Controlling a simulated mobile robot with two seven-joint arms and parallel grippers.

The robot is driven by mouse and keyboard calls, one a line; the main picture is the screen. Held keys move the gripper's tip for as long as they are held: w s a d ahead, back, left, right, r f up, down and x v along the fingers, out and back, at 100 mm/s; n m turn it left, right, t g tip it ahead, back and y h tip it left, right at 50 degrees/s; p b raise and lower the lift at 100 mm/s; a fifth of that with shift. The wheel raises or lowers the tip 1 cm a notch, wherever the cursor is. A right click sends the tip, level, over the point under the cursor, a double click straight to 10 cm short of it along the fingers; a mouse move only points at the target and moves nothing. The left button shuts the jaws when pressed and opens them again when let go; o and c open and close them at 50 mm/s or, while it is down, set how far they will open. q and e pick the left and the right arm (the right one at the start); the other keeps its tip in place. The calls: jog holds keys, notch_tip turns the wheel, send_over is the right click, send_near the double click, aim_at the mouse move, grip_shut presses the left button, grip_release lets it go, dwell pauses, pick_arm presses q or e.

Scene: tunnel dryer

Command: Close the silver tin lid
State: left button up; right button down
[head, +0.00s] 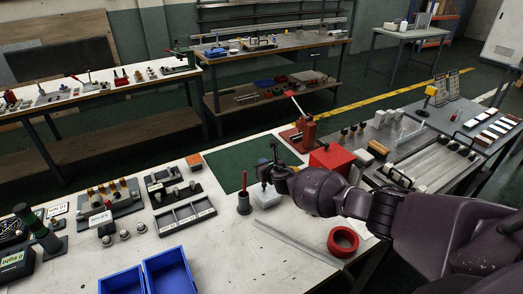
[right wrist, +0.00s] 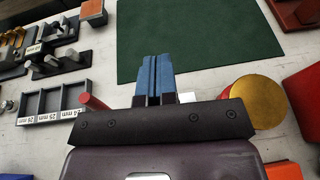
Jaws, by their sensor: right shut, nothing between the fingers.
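My right gripper (head: 268,175) is over the front workbench, its arm coming in from the right. In the right wrist view its two bluish fingers (right wrist: 153,78) are together, with nothing between them. A pale, boxy thing (head: 266,197) stands on the bench just below the gripper in the head view. It may be the silver tin, but I cannot tell, and no lid can be made out. A small pale patch (right wrist: 187,98) shows beside the fingers in the right wrist view, mostly hidden by the gripper. My left gripper is not in view.
A red-handled dark tool (head: 243,200) stands left of the gripper. A green mat (head: 228,168) lies behind it, with a red box (head: 331,158) to the right. A round gold top (right wrist: 258,98) shows beside my gripper. Blue bins (head: 168,272) and a red tape roll (head: 342,241) are nearer.

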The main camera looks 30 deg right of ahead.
jog(key=r, duration=0.5)
jog(key=shift+s+a+r, duration=0.2)
jog(key=shift+a+r, duration=0.1)
jog(key=shift+r, duration=0.1)
